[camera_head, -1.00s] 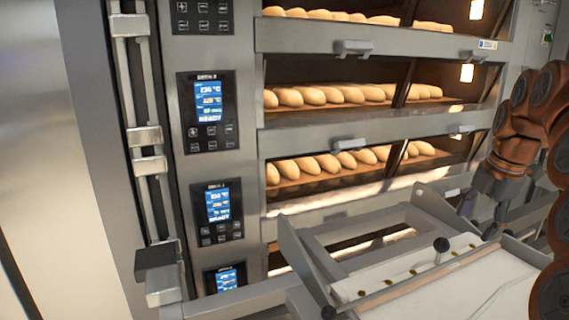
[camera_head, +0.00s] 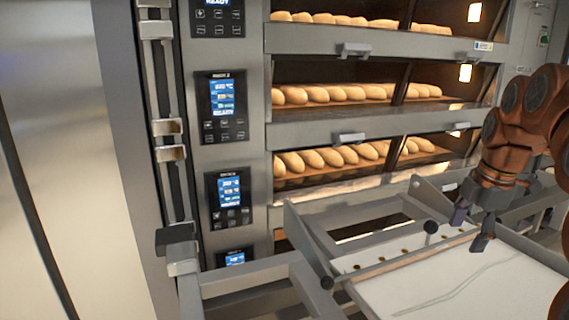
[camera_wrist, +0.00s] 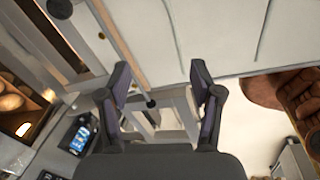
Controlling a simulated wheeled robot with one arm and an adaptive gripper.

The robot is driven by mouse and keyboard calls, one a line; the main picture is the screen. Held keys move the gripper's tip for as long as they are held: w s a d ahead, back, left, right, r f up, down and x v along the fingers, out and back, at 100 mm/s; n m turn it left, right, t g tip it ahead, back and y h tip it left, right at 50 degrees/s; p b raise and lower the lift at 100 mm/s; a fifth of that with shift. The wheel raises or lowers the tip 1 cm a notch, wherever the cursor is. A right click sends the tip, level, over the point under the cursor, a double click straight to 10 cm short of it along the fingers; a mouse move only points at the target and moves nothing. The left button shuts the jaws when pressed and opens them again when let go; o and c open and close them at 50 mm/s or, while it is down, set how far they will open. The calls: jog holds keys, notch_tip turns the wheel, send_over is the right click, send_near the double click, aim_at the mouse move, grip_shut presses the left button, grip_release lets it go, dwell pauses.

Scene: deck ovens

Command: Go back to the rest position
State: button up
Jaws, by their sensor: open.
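My gripper (camera_head: 470,228) hangs from my brown arm at the right of the head view, above the loader frame beside the white loader surface (camera_head: 470,280). In the wrist view my gripper (camera_wrist: 163,100) shows two dark fingers spread apart, with nothing between them but the loader's frame and a black knob beyond. The gripper is open and empty.
The deck oven (camera_head: 350,128) stands behind, with several decks of bread loaves (camera_head: 345,93) behind glass. Control panels (camera_head: 222,105) with lit screens run down its left. The loader's metal frame (camera_head: 235,283) and black knob (camera_head: 431,227) lie in front.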

jog(key=s+a+f+m+g, duration=0.1)
jog(key=s+a+f+m, duration=0.2)
jog(key=s+a, duration=0.3)
jog(key=s+a+f+m+g, duration=0.1)
jog(key=s+a+f+m, duration=0.3)
jog(key=a, duration=0.4)
jog(key=s+a+f+m+g, duration=0.1)
jog(key=s+a+f+m, duration=0.2)
jog(key=s, duration=0.6)
jog(key=s+a+f+m, duration=0.3)
jog(key=s+f+m, duration=0.5)
jog(key=s+f, duration=0.1)
jog(key=shift+a+g, duration=0.2)
jog(key=shift+g, duration=0.2)
